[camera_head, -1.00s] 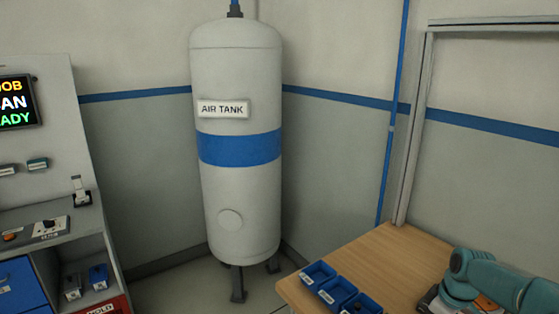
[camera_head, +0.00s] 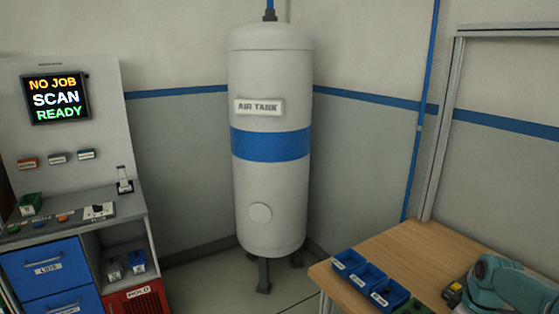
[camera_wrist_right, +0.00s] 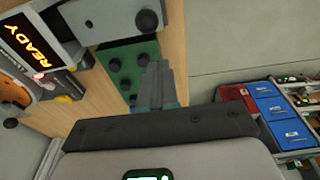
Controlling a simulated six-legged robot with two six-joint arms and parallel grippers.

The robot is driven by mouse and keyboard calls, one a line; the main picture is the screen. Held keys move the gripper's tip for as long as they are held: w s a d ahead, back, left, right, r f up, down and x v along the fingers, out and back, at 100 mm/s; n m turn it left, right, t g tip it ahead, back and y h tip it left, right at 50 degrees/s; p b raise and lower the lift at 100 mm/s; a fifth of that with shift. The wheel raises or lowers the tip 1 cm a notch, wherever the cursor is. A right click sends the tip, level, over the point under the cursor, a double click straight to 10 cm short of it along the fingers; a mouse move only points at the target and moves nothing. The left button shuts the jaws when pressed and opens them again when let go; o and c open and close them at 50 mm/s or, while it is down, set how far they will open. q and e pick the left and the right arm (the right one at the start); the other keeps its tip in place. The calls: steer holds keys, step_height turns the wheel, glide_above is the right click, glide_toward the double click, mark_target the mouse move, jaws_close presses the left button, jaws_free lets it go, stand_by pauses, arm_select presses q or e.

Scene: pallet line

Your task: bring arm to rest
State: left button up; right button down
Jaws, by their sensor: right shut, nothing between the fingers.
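My right gripper (camera_wrist_right: 160,85) shows in the right wrist view with its grey fingers together and nothing between them. Its fingertips are over or beside a green block with dark round knobs (camera_wrist_right: 122,62) on a wooden surface; I cannot tell whether they touch it. Teal arm links show at the lower right of the head view, without a visible gripper. My left gripper is in neither view.
The wooden bench (camera_head: 410,250) holds blue bins (camera_head: 348,262) at its left edge. A white air tank (camera_head: 270,190) stands behind. A cabinet with blue drawers (camera_head: 45,268) and a screen (camera_head: 56,98) is at left. Floor shows between them.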

steer(key=s+a+f+m+y, duration=0.15)
steer(key=s+a+f, duration=0.25)
steer(key=a+f, duration=0.65)
steer(key=s+a+f+m+y, duration=0.1)
steer(key=s+a+f+m, duration=0.15)
steer(key=a+f, duration=0.8)
steer(key=s+a+f+m, duration=0.1)
steer(key=s+a, duration=0.4)
steer(key=s, duration=0.3)
steer(key=s+a+f+m+g+b, duration=0.1)
steer(key=s+a+f+m, duration=0.1)
steer(key=s+a, duration=0.4)
steer(key=s, duration=0.3)
steer(key=shift+s+f+m+y, duration=0.15)
steer(key=shift+m+y, duration=0.15)
steer(key=shift+y, duration=0.05)
